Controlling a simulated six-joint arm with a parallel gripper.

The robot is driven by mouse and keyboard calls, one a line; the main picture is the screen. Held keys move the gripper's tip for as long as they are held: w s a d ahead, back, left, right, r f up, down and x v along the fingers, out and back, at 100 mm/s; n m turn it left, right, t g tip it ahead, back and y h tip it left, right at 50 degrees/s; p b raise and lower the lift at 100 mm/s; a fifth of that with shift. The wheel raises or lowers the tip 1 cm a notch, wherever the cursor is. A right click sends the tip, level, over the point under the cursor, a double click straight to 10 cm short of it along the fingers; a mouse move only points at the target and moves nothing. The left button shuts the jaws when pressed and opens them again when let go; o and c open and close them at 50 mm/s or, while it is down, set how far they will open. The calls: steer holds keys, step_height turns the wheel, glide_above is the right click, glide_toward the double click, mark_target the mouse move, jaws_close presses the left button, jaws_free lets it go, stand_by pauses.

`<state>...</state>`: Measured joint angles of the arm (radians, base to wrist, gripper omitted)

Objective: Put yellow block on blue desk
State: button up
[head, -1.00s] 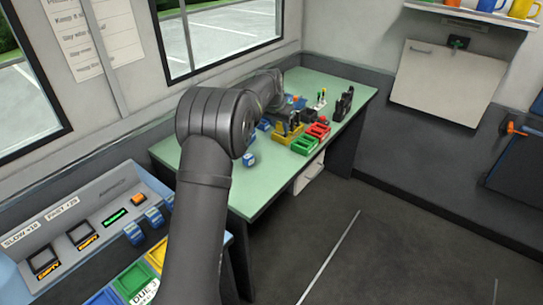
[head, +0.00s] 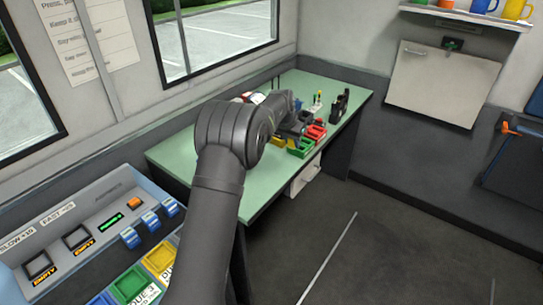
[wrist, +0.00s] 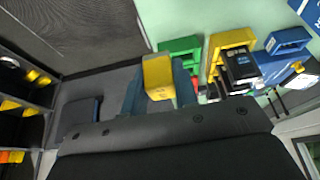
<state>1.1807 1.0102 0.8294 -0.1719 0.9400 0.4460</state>
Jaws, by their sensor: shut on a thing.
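The yellow block (wrist: 157,77) is held between the two blue-grey fingers of my gripper (wrist: 158,88) in the wrist view. The block appears raised above the trays on the green-topped table. In the head view my gripper (head: 296,124) is partly hidden by my arm, near the trays, and I cannot make out the block there. A dark blue panel with an orange handle (head: 512,180) is on the wall at the right edge of the head view. I cannot tell whether it is the blue desk.
A grey panel (head: 440,85) is on the right wall. A blue console (head: 100,225) is at lower left. The floor at right is clear.

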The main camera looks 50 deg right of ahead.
glide_above(270, 156)
steer(key=a, duration=0.2)
step_height(270, 156, down, 7)
steer(key=shift+w+d+f, duration=0.1)
steer(key=shift+w+f, duration=0.05)
step_height(270, 156, down, 2)
steer(key=shift+f, duration=0.6)
steer(key=shift+f, duration=0.1)
steer(key=shift+f, duration=0.1)
steer(key=o, duration=1)
steer(key=shift+o, duration=0.4)
steer(key=v, duration=1.7)
steer(key=shift+s+a, duration=0.25)
steer(key=shift+a, duration=0.05)
